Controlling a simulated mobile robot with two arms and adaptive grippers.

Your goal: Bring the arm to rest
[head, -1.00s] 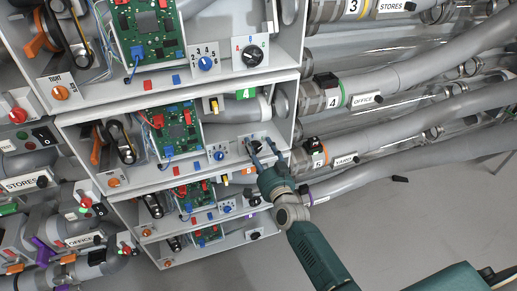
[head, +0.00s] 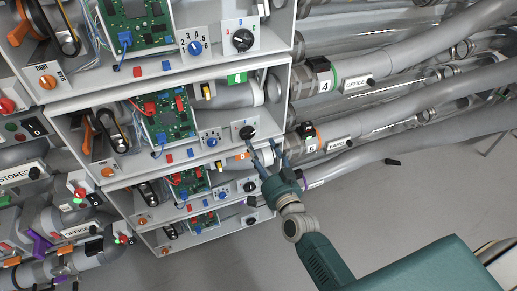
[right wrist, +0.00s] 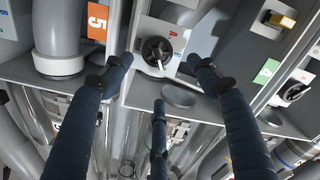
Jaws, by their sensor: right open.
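My right gripper (head: 262,150) is open and empty, its fingers pointing up at the front of the second cabinet row. A black rotary knob (head: 247,132) on a white plate sits just beyond the fingertips, apart from them as far as I can see. In the right wrist view the three dark fingers of my gripper (right wrist: 157,78) are spread, with nothing between them. The black knob (right wrist: 156,51) shows ahead, between the two upper fingers. My teal right arm comes in from the lower right. My left gripper is not in view.
Stacked grey cabinet shelves (head: 180,76) hold green circuit boards (head: 168,118), blue knobs and switches. Grey pipes (head: 420,95) labelled OFFICE and others run off right, close to the gripper. More pipes stand at lower left. The grey floor (head: 400,210) at lower right is open.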

